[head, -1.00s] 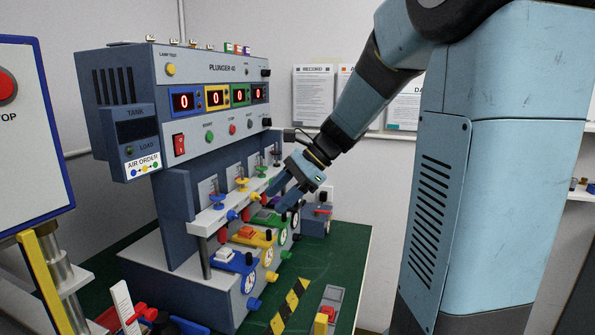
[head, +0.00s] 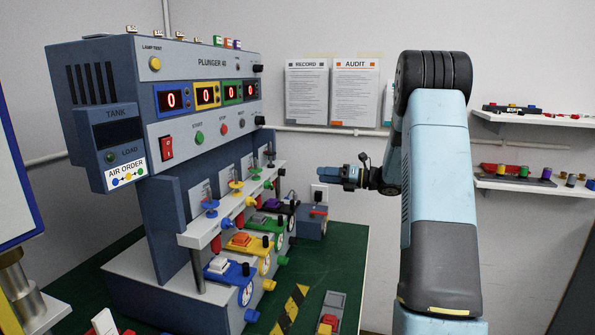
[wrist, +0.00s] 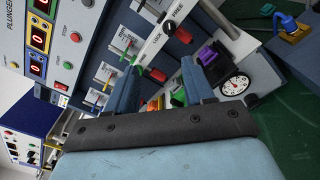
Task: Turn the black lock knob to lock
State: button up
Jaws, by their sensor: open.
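A white rail (head: 205,229) runs along the front of the blue-grey test machine (head: 220,150). In the wrist view its end (wrist: 153,50) carries printed words that look like LOCK and FREE. A small dark knob (head: 281,172) shows at the rail's far right end in the head view; I cannot tell surely that it is the lock knob. My gripper (head: 319,172) points left, to the right of that end and apart from it. In the wrist view my gripper (wrist: 160,78) has its fingers spread with nothing held between them.
Blue, yellow and green valve modules with buttons and gauges line the machine's lower front, with a yellow one (head: 250,242) in the middle. A purple button block (wrist: 208,55) with a gauge (wrist: 235,85) sits near my right finger. Shelves (head: 530,118) hang at the right wall.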

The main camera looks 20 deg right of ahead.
aim_at(285, 171)
jog(key=shift+m, duration=0.3)
jog(key=x, duration=0.4)
jog(key=w+x, duration=0.1)
jog(key=x, duration=0.8)
jog(key=shift+w+d+f, duration=0.15)
jog(key=shift+w+f, duration=0.05)
jog(key=shift+w, duration=0.15)
jog(key=shift+c, duration=0.2)
